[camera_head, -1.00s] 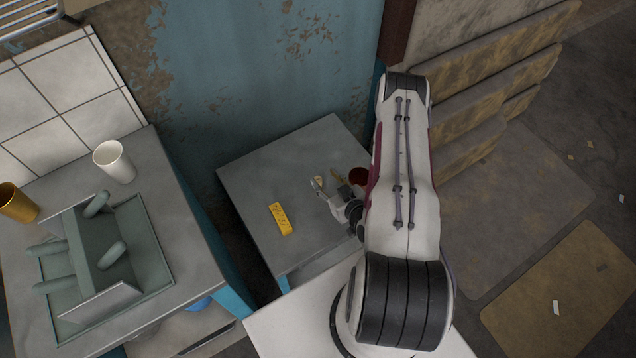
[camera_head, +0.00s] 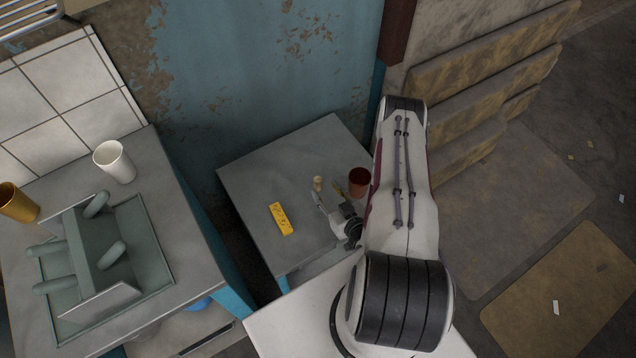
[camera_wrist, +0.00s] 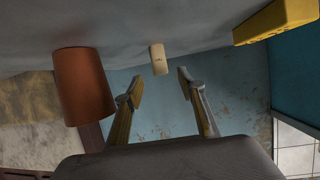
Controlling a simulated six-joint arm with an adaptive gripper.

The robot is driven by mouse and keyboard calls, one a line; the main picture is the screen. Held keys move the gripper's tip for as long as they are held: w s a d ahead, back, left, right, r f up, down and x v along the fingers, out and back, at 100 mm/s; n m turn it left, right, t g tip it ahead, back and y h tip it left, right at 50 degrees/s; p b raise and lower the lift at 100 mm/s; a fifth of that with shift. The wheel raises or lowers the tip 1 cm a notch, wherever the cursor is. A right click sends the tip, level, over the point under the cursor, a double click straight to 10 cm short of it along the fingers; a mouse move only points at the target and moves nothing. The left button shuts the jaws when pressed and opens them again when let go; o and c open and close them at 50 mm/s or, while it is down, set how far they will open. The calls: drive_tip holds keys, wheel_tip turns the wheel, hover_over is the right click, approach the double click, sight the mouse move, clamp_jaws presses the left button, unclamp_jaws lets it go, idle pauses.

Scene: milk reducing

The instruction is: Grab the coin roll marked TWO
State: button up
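A small cream coin roll (camera_head: 318,183) is on the grey table, just beyond the fingertips of my gripper (camera_head: 329,193). In the wrist view the roll (camera_wrist: 158,58) is a short pale cylinder with small dark marking that I cannot read. There my gripper (camera_wrist: 159,79) is open, with one finger on each side of the roll's line and nothing between them. The roll is ahead of the gap and apart from both fingers.
A red-brown cup (camera_head: 359,184) stands right of the roll, close to my gripper; it also shows in the wrist view (camera_wrist: 84,88). A yellow block (camera_head: 281,219) lies to the left. A counter at left holds a green rack (camera_head: 152,245), a white cup (camera_head: 115,163) and a gold cup (camera_head: 17,203).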

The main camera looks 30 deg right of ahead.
sight(320, 184)
drive_tip(key=shift+x, duration=0.9)
drive_tip(key=shift+x, duration=2.6)
clamp_jaws()
